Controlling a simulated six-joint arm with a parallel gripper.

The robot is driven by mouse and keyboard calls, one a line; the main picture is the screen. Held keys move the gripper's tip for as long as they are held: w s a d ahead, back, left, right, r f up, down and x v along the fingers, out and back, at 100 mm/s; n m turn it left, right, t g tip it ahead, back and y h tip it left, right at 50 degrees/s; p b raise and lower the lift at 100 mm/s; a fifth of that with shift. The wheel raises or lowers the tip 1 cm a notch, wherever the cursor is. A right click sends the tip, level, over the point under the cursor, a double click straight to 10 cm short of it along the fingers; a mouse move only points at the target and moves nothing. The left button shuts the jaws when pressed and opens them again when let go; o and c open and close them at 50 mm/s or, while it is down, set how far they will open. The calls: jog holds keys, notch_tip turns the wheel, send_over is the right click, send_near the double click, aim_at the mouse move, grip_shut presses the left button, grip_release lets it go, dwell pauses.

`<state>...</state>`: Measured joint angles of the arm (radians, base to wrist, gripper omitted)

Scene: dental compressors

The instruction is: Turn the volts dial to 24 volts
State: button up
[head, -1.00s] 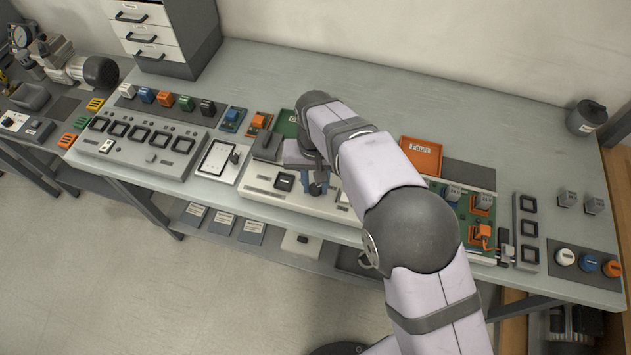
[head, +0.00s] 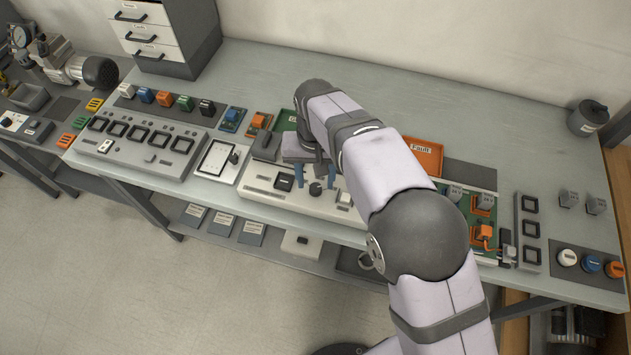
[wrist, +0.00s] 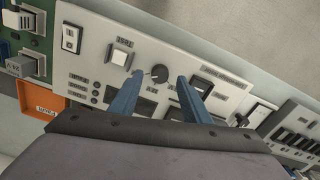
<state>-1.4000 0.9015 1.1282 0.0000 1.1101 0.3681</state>
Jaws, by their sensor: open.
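The volts dial looks to be the round dark knob (wrist: 159,73) on the light-coloured panel (wrist: 225,65); its label and scale are too small to read. In the head view the knob (head: 316,187) stands near the front of the panel (head: 262,178). My gripper (head: 315,176) is above the panel with its blue fingers apart. In the wrist view the open gripper (wrist: 160,80) has one finger to each side of the knob in the picture. The fingers appear clear of the knob, and nothing is between them but the view of it.
A square dark button (head: 284,182) sits left of the knob. The orange Fault tray (head: 422,155) is to the right.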

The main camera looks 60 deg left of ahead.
aim_at(317, 187)
jog(key=shift+r+b, duration=0.6)
jog(key=shift+r, duration=2)
jog(key=shift+w, duration=0.2)
jog(key=w+d+r+m, duration=0.1)
jog(key=w+d+m, duration=0.2)
jog(key=w+d, duration=0.9)
jog(key=w+d+m, duration=0.3)
jog(key=w+d, duration=0.7)
jog(key=d, duration=0.5)
jog(key=s+d+f+m, duration=0.1)
jog(key=s+d+m, duration=0.15)
jog(key=d, duration=1.35)
jog(key=s+d+f+m, duration=0.2)
jog(key=s+d+m, duration=0.1)
jog(key=s+d, duration=0.4)
jog(key=d, duration=0.3)
jog(key=shift+d+f, duration=0.25)
jog(key=shift+f, duration=0.15)
